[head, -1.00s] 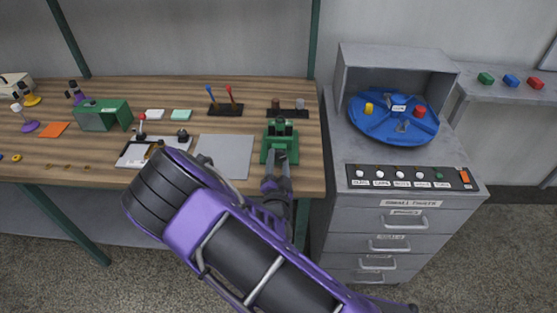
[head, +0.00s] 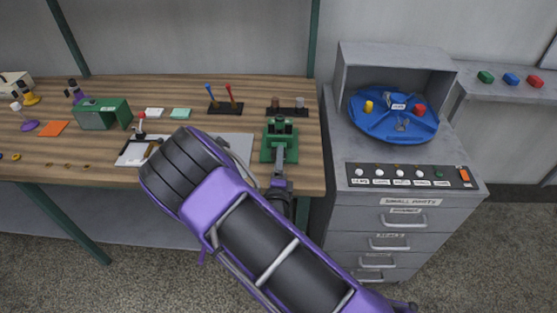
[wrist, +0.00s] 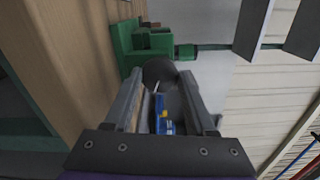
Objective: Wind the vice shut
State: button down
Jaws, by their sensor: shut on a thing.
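The green vice (head: 279,143) stands at the front right edge of the wooden bench, with dark jaws on top. In the wrist view its green body (wrist: 125,42) is beyond my fingertips. My gripper (wrist: 161,78) is at the front of the vice, shut on a dark round part, the vice handle (wrist: 160,68), which sits between the fingertips. In the head view my gripper (head: 280,186) reaches the vice from the front, and the handle is largely hidden by it. I cannot tell how wide the jaw gap is.
A grey plate (head: 238,143) lies left of the vice, partly behind my arm. A rack with dark pegs (head: 288,108) stands behind the vice. The grey drawer cabinet (head: 405,200) with a blue turntable (head: 393,115) is to the right, past a narrow gap.

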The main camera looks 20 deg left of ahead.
jog(key=m, duration=0.5)
jog(key=shift+m, duration=0.3)
jog(key=m, duration=0.5)
jog(key=shift+f, duration=0.1)
jog(key=m+b, duration=0.2)
jog(key=m, duration=0.3)
jog(key=shift+f+m, duration=0.1)
jog(key=shift+m, duration=0.3)
jog(key=m+b, duration=0.4)
jog(key=m, duration=0.1)
jog(key=shift+a, duration=0.1)
jog(key=m+b, duration=0.4)
jog(key=m, duration=0.1)
jog(key=m+b, duration=0.1)
jog(key=m, duration=0.9)
jog(key=shift+r+m, duration=0.2)
jog(key=shift+m, duration=0.2)
jog(key=m, duration=0.5)
jog(key=shift+m, duration=0.6)
